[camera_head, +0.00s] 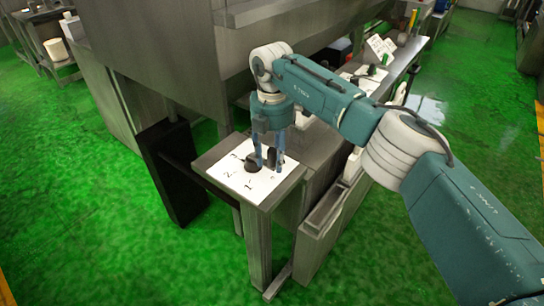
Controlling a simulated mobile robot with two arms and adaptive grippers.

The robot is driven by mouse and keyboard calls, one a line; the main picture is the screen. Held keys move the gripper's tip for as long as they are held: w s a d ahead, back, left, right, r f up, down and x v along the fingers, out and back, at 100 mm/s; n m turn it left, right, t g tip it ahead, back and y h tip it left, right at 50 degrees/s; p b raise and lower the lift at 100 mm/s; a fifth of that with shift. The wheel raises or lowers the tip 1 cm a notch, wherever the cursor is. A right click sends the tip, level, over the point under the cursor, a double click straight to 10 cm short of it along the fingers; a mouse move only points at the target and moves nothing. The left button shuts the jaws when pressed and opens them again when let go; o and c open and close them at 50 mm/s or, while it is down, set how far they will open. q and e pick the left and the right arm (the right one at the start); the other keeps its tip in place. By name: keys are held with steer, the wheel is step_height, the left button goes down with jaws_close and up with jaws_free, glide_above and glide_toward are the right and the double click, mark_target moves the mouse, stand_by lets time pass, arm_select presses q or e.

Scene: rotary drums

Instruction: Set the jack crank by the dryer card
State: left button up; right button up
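A small metal stand carries a white plate (243,181) with black marks printed on it. A dark crank (251,163) sits on this plate, and a dark upright part of it shows between my fingers. My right gripper (270,160) points down over the plate, with its two fingers apart on either side of that dark part. I cannot tell whether the fingers press on it. A white card (380,46) with dark marks stands on the long bench behind my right arm; its print is too small to read. My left gripper is out of view.
A large grey metal housing (160,50) rises directly behind and left of the stand. The long metal bench (404,62) runs away to the back right, partly hidden by my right arm. The green floor (90,220) is clear at front left.

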step_height(320, 180, up, 12)
stand_by(0.4)
